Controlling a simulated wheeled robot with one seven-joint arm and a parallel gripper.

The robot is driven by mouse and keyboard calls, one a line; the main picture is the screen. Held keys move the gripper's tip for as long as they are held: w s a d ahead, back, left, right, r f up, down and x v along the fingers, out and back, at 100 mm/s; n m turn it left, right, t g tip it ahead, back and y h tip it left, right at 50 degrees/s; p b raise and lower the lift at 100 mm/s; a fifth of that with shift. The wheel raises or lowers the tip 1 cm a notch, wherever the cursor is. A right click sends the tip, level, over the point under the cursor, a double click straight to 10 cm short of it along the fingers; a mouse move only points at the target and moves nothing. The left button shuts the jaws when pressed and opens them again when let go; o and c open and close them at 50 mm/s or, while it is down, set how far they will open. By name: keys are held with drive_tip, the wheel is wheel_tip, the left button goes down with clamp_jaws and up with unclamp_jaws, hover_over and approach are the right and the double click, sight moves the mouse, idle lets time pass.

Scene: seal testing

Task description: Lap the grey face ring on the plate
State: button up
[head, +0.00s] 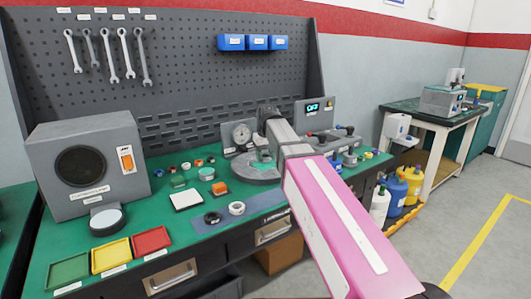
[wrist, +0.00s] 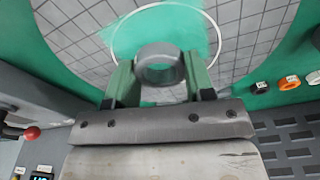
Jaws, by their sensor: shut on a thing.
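The grey face ring (wrist: 160,50) is between the two green fingers of my gripper (wrist: 160,66) in the wrist view. My gripper is shut on it. The ring is over the grey lapping plate (wrist: 255,35), which has a grid of grooves, a thin white circle and a green smear. I cannot tell whether the ring touches the plate. In the head view the plate (head: 246,172) lies on the green bench, partly hidden by my arm. The ring is not clearly visible there.
A dial gauge (head: 241,133) stands behind the plate. A black ring (head: 213,218) and a white ring (head: 236,208) lie on a blue-grey mat at the front. Green, yellow and red trays (head: 111,254) are at front left. A grey box (head: 85,170) stands at left.

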drive_tip(key=shift+f, duration=0.15)
drive_tip(key=shift+f, duration=0.85)
drive_tip(key=o, duration=0.8)
drive_tip(key=shift+c, duration=0.2)
drive_tip(key=shift+r, duration=0.25)
drive_tip(key=shift+c, duration=0.3)
drive_tip(key=c, duration=0.8)
drive_tip(key=shift+o, duration=0.8)
drive_tip(key=shift+c, duration=0.3)
